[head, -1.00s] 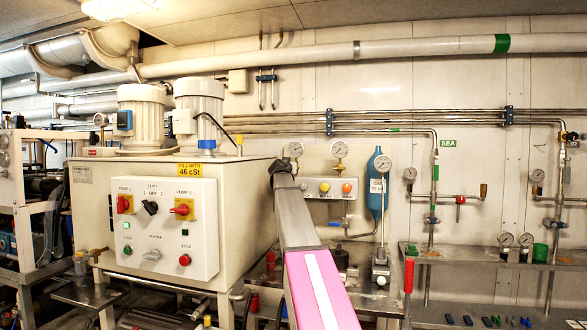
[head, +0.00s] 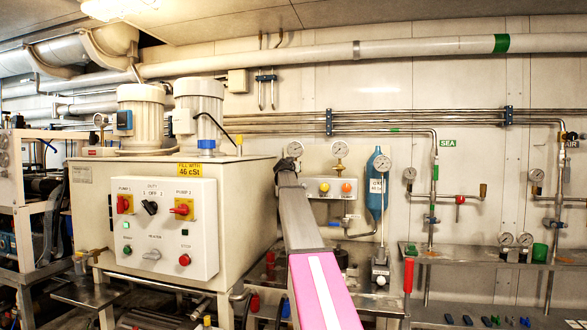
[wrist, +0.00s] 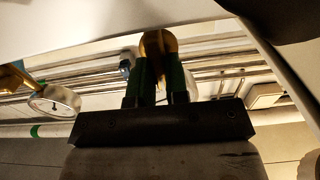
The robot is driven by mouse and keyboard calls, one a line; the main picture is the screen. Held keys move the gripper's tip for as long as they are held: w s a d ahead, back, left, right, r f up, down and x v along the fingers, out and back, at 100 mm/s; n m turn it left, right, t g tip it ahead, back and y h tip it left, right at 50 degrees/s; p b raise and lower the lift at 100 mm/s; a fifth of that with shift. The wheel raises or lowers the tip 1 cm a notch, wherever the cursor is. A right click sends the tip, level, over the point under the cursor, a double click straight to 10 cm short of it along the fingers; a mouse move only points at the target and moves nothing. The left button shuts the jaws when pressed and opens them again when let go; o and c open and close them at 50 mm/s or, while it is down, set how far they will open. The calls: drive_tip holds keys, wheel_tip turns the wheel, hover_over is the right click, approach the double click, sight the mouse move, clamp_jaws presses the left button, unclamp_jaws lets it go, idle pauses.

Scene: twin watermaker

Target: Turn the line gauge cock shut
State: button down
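In the wrist view, the two green fingers of my gripper (wrist: 160,88) stand apart. A brass piece (wrist: 158,43) lies at and between their tips, with a narrow upright part in the gap. It looks like the cock, but I cannot see its full shape. Light gaps show between it and the fingers, so I see no grip on it. A round white-faced gauge (wrist: 52,101) on a brass fitting is to the left. In the head view my gripper is hidden behind my grey and pink arm, which reaches toward the gauges (head: 295,150) beside the tank.
The white control box (head: 162,228) and tank with two motors stand left of my arm. A panel with yellow and orange knobs (head: 332,188), a blue bottle (head: 378,190) and a small gauge stand are close on its right. Steel pipes (head: 385,128) run along the wall.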

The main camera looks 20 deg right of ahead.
drive_tip(key=shift+n, duration=0.3)
drive_tip(key=n, duration=0.4)
drive_tip(key=shift+w+a, duration=0.1)
drive_tip(key=shift+a, duration=0.05)
drive_tip(key=n, duration=0.4)
drive_tip(key=shift+a+f+n, duration=0.1)
drive_tip(key=shift+f+n, duration=0.05)
drive_tip(key=shift+n, duration=0.25)
drive_tip(key=n, duration=0.4)
drive_tip(key=shift+w+a+f+n, duration=0.1)
drive_tip(key=shift+n, duration=0.2)
drive_tip(key=shift+f+n, duration=0.15)
drive_tip(key=shift+n, duration=1.75)
drive_tip(key=c, duration=1.1)
unclamp_jaws()
